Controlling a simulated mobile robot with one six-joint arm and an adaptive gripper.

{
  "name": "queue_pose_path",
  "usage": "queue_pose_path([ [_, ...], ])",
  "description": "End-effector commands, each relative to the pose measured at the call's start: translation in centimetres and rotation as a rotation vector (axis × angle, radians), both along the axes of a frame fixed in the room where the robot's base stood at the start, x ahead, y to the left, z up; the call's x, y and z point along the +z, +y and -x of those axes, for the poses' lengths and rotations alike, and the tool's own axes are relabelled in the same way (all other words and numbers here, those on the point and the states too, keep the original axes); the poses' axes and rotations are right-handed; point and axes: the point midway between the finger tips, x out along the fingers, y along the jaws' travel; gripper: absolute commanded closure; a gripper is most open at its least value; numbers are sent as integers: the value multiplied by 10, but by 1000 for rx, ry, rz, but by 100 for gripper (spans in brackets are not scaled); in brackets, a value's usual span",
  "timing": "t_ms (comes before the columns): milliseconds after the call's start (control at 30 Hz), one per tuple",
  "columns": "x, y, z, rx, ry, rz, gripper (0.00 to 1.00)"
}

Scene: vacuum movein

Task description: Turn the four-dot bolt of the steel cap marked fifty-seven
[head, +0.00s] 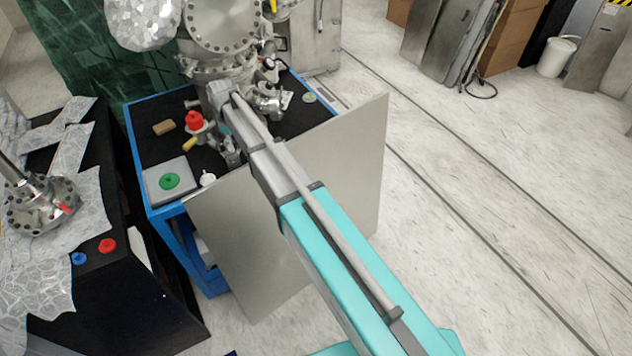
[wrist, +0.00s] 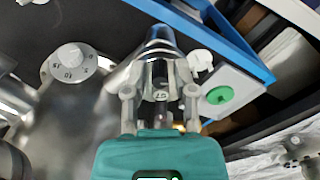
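In the wrist view, a shiny steel part (wrist: 158,42) stands just beyond my gripper (wrist: 160,92). A small piece marked 57 (wrist: 161,96) shows between the two fingers, with a dark narrow part above it. The fingers are spread apart on either side, and I see no clear contact. Bolt dots cannot be made out. In the head view, my gripper (head: 231,152) is low over the black bench top, mostly behind my arm. The marked cap cannot be picked out there.
A dial knob (wrist: 71,60) with numbers sits left of the gripper in the wrist view. A grey plate with a green disc (head: 169,181) lies at the bench's near left corner. A red knob (head: 194,120) stands beside my gripper. A large grey panel (head: 345,165) leans at the bench front.

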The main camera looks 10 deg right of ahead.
Motion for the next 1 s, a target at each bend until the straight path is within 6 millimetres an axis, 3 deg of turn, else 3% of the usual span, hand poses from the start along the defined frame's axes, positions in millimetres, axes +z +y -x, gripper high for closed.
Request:
queue_pose_path([
  [1000,0,0,-1,676,0,0,65],
])
